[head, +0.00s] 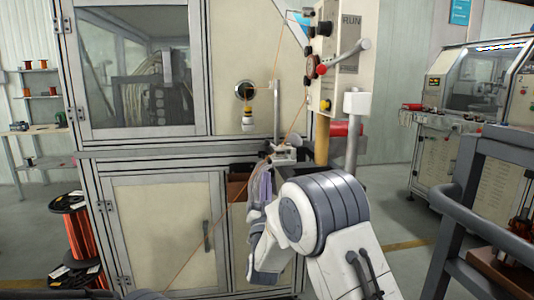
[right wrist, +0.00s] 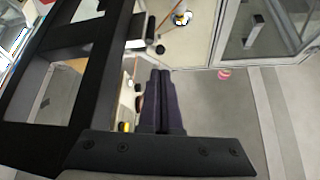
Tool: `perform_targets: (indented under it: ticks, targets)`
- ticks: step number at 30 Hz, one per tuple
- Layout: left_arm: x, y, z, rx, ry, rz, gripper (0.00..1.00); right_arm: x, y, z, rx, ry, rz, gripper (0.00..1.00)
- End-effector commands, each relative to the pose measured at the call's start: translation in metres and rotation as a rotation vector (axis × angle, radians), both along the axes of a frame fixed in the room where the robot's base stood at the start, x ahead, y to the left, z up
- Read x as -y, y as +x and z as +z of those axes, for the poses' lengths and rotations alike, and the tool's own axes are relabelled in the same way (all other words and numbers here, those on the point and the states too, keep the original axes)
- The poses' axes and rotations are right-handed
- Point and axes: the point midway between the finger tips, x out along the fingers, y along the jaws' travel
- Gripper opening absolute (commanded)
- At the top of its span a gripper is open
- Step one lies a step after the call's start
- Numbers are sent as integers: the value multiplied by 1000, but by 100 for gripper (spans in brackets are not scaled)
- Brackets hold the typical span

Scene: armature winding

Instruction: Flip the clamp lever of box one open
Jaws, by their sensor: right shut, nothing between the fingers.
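A control panel (head: 338,60) marked RUN stands at the right side of the machine cabinet. A small metal clamp-like fixture (head: 283,153) sits on the ledge below; I cannot tell which part is the clamp lever of box one. My right gripper (head: 263,170) is just below and left of this fixture, partly hidden by my own arm. In the right wrist view its dark fingers (right wrist: 160,73) are together and empty. My left gripper does not show.
The cabinet (head: 160,220) has a windowed upper door (head: 135,70) and a closed lower door. A thin copper wire (head: 257,142) runs diagonally across its front. Copper spools (head: 75,235) stand on the floor at left. A dark rail (head: 460,225) stands at right.

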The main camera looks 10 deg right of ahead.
Motion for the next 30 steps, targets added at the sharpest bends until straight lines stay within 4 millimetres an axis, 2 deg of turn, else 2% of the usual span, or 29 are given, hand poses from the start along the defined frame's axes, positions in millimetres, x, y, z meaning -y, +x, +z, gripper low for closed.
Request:
perform_targets:
  ticks: [1,6,13,19,30]
  targets:
    - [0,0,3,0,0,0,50,3,9,9,4,0,-1,0]
    - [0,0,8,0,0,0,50,8,40,28,3,0,-1,0]
    - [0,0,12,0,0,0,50,14,71,48,0,-1,-1,0]
    - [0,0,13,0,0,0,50,15,81,55,0,-1,1,0]
    - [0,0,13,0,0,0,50,16,82,55,-1,0,0,0]
